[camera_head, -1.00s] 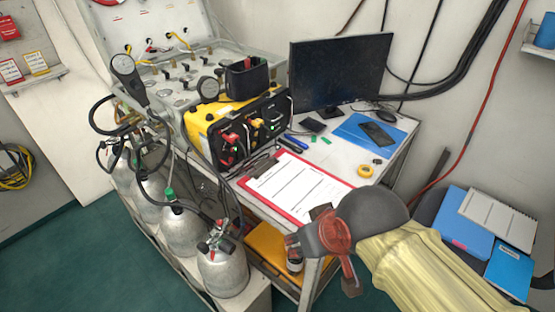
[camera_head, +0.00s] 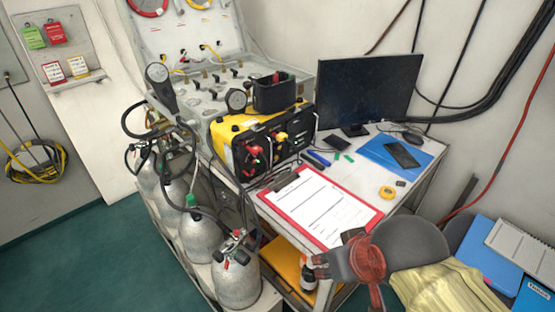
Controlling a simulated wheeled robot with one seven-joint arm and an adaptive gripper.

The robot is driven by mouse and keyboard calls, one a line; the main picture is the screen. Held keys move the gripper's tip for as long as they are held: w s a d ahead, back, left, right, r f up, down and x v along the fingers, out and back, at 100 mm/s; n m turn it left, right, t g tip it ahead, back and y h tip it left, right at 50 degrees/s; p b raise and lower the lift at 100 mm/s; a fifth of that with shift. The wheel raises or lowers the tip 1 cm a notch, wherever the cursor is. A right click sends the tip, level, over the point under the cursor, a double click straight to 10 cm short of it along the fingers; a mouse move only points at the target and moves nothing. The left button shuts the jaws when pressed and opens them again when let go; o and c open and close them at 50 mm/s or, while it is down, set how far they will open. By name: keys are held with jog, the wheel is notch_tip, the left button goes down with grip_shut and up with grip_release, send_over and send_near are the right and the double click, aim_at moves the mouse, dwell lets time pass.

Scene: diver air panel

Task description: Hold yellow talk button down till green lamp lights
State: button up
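A yellow and black comms unit (camera_head: 228,133) sits on the table in front of the panel case. Its dark front faces the lower right and carries red-and-black parts, cables and a small yellow part (camera_head: 281,136), which may be the talk button. Small green spots show on that front, but I cannot tell whether any is the lamp or is lit. My gripper (camera_head: 338,250), red-brown and dark grey, is at the lower right, in front of the table's near corner and well apart from the unit. Its finger opening cannot be made out, and nothing held is visible.
A red clipboard (camera_head: 375,215) lies between the unit and my gripper. A monitor (camera_head: 368,92), a blue folder (camera_head: 380,149) and yellow tape (camera_head: 387,192) are on the table. Grey cylinders (camera_head: 237,278) stand along the left. Blue binders (camera_head: 488,262) are at the right. Green floor is clear at left.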

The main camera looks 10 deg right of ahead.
jog(key=shift+c, duration=1.2)
grip_shut()
dwell(0.3)
